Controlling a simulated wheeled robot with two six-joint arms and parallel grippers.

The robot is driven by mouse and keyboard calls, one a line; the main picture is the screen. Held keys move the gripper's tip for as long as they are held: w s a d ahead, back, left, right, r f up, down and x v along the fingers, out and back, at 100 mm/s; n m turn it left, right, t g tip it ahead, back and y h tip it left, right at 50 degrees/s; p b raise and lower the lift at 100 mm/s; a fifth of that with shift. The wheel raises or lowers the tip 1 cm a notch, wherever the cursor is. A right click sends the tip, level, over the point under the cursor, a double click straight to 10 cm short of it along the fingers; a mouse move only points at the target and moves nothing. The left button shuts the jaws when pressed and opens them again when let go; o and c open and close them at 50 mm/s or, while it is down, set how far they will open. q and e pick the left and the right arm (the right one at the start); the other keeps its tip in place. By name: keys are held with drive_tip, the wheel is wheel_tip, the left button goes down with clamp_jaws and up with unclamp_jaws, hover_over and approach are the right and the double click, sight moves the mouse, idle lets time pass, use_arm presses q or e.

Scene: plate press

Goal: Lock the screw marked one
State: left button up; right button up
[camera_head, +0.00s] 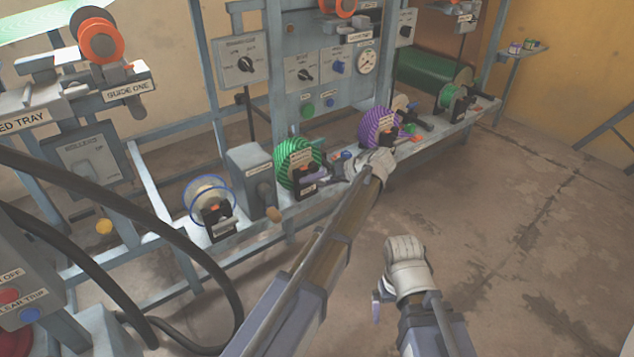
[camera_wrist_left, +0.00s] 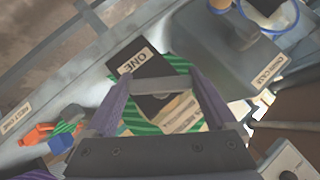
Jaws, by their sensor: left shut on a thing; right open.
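The screw marked one is a grey crossbar (camera_wrist_left: 165,84) on a black block labelled "ONE" (camera_wrist_left: 137,64), seen in the left wrist view. The block (camera_head: 307,192) sits in front of a green striped roll (camera_head: 292,153) on the bench rail in the head view. My left gripper (camera_head: 318,176) is at this block, its two purple fingers (camera_wrist_left: 158,100) shut on the ends of the crossbar. In the head view the hand partly hides the screw. My right gripper (camera_head: 377,307) is open and empty, low over the floor and clear of the bench.
A purple striped roll (camera_head: 374,128) stands further right along the rail. A grey box with a wooden-knobbed crank (camera_head: 248,172) and a blue-rimmed reel (camera_head: 206,190) stand to the left. Dark hoses (camera_head: 120,212) cross the left foreground. The floor at right is free.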

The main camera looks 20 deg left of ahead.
use_arm(q)
drive_tip(key=shift+w+f+g+y+b, duration=0.1)
drive_tip(key=shift+f+g+y+b, duration=0.15)
drive_tip(key=shift+b, duration=0.4)
drive_tip(key=shift+d+m+g+y+b, duration=0.1)
drive_tip(key=shift+m+g+y+b, duration=0.55)
drive_tip(key=shift+b, duration=0.5)
drive_tip(key=m+y+b, duration=0.1)
drive_tip(key=b, duration=0.1)
drive_tip(key=shift+g+y+b, duration=0.3)
drive_tip(key=shift+y+b, duration=0.05)
drive_tip(key=shift+y, duration=0.05)
drive_tip(key=shift+r+m+y+b, duration=0.15)
drive_tip(key=shift+m+y+b, duration=0.25)
drive_tip(key=shift+m+b, duration=0.2)
drive_tip(key=shift+g, duration=0.3)
drive_tip(key=o, duration=1.1)
drive_tip(key=shift+r, duration=0.1)
drive_tip(key=shift+c, duration=0.2)
